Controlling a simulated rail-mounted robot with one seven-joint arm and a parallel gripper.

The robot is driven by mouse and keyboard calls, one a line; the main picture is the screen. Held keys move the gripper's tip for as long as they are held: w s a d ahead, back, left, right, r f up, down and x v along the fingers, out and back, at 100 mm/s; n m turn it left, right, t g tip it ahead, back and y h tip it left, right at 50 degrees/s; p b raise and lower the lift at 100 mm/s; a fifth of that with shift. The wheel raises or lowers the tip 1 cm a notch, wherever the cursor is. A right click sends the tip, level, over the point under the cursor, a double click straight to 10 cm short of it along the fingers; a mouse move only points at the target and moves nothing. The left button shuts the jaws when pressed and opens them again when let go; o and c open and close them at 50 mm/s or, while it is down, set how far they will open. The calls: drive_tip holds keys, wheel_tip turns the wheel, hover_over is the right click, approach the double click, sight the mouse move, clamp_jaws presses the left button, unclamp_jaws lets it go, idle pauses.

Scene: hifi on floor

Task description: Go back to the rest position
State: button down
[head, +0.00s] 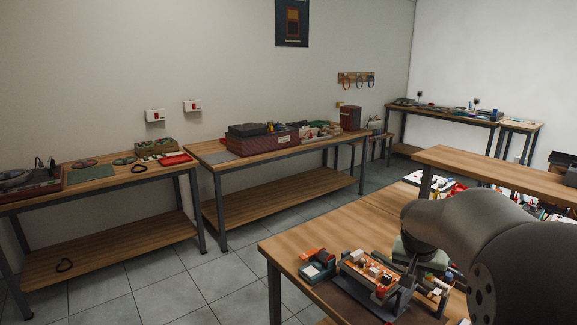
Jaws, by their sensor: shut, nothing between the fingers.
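My grey arm (475,235) reaches in from the right over the near wooden table (310,245). Its end points down at my gripper (411,268), a small dark shape above the items on that table. My gripper is shut, and I see nothing held in it. My arm hides part of the table and what lies behind it. Under and beside my gripper stands a grey tray-like fixture (350,287) with small white, orange and brown blocks in it.
A small blue-grey box (312,274) with red parts stands left of the fixture. Wooden benches with tools and boxes line the wall, including a dark red case (262,143). The tiled floor (165,290) between is mostly clear. Another table (480,172) stands behind my arm.

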drive_tip(key=s+a+f+n+g+y, duration=0.1)
drive_tip(key=s+a+f+n, duration=0.1)
drive_tip(key=s+a, duration=0.3)
drive_tip(key=s+a+f+n+g+y, duration=0.1)
drive_tip(key=s+a, duration=0.5)
drive_tip(key=s, duration=0.7)
drive_tip(key=s+a+f+n+g+y, duration=0.1)
drive_tip(key=s+a+f+n, duration=0.2)
drive_tip(key=s+a, duration=0.3)
drive_tip(key=s, duration=0.3)
drive_tip(key=shift+n+y, duration=0.4)
drive_tip(key=shift+w, duration=0.1)
